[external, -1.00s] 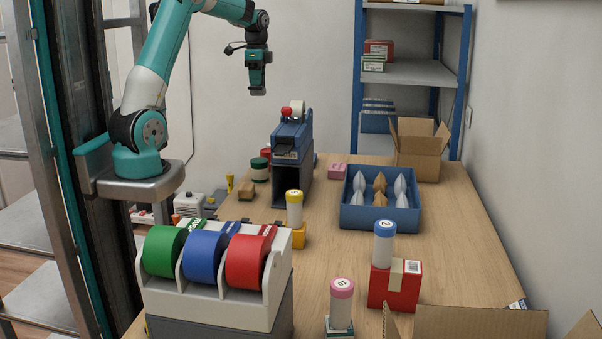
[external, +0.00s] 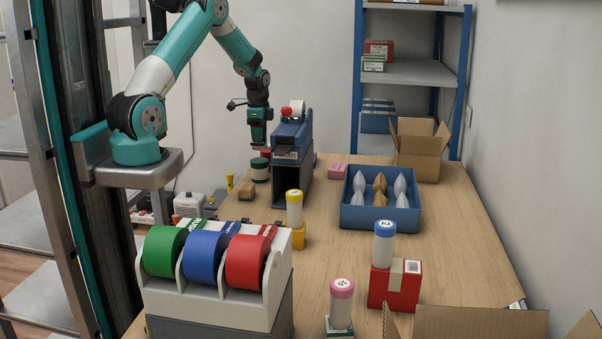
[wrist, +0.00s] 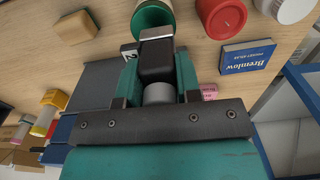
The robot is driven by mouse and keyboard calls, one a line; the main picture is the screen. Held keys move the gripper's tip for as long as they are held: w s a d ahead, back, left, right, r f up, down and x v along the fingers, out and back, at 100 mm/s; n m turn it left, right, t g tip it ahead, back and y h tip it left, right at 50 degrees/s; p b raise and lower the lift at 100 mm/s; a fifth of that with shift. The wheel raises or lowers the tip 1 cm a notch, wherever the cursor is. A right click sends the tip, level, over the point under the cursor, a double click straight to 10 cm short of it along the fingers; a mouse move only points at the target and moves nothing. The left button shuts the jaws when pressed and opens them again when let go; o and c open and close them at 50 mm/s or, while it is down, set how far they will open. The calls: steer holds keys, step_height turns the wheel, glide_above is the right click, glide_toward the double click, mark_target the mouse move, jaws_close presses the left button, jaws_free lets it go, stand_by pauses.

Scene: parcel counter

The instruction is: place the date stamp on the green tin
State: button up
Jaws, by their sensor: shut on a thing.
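The green tin (external: 260,174) stands at the far left of the counter, beside the tape dispenser. In the wrist view its green rim (wrist: 137,19) is at the top, partly hidden by what I hold. My gripper (external: 258,140) is above the tin, pointing down. It is shut on a dark block with a grey round part, which I take for the date stamp (wrist: 157,62); its fingers (wrist: 157,82) are on both sides of it. A small gap seems to show between the stamp and the tin in the external view, but I cannot tell its height.
The blue tape dispenser (external: 293,135) on a dark stand is close on the right of my gripper. A red tin (wrist: 221,15) and a blue box (wrist: 247,57) are near the green tin. A wooden block (wrist: 76,27) lies on the other side.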

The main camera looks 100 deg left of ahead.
steer(key=shift+f, duration=1.55)
steer(key=shift+f, duration=0.1)
steer(key=o, duration=1)
steer(key=shift+o, duration=0.2)
